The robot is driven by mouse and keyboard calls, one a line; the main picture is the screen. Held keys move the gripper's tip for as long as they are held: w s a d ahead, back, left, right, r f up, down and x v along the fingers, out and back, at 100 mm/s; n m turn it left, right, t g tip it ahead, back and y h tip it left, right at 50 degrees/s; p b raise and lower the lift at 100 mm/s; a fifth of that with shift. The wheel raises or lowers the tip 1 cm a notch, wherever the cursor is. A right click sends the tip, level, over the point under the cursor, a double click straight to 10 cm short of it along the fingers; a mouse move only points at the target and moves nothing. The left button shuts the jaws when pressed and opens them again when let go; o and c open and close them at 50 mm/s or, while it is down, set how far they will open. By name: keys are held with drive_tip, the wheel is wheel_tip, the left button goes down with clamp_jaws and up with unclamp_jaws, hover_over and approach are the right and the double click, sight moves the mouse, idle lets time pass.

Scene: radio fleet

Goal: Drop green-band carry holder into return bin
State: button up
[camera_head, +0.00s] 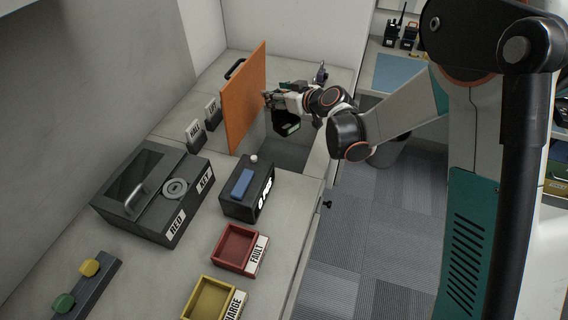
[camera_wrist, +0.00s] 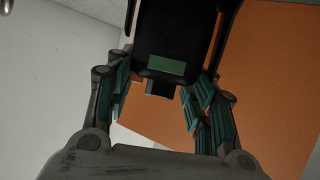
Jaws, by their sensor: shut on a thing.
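My gripper (camera_head: 278,101) is shut on the black carry holder (camera_head: 287,127), which hangs below it beside the orange panel. In the wrist view, the holder (camera_wrist: 172,30) is between the fingers of my gripper (camera_wrist: 160,88). Its green band (camera_wrist: 167,65) faces the camera, and its upper part is cut off by the frame. A dark grey bin-like container (camera_head: 388,154) stands on the floor, partly hidden behind my arm. I cannot tell whether it is the return bin.
The upright orange panel (camera_head: 243,98) stands close to my gripper's left and also fills much of the wrist view (camera_wrist: 258,70). The counter holds a black box with a blue piece (camera_head: 247,190), a red tray (camera_head: 222,262) and a yellow tray (camera_head: 187,310). Carpeted floor (camera_head: 370,225) is clear.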

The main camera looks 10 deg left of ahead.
drive_tip(key=shift+f+b, duration=0.8)
drive_tip(key=shift+f, duration=1.1)
drive_tip(key=o, duration=1.5)
drive_tip(key=v, duration=1.2)
drive_tip(key=shift+d, duration=0.1)
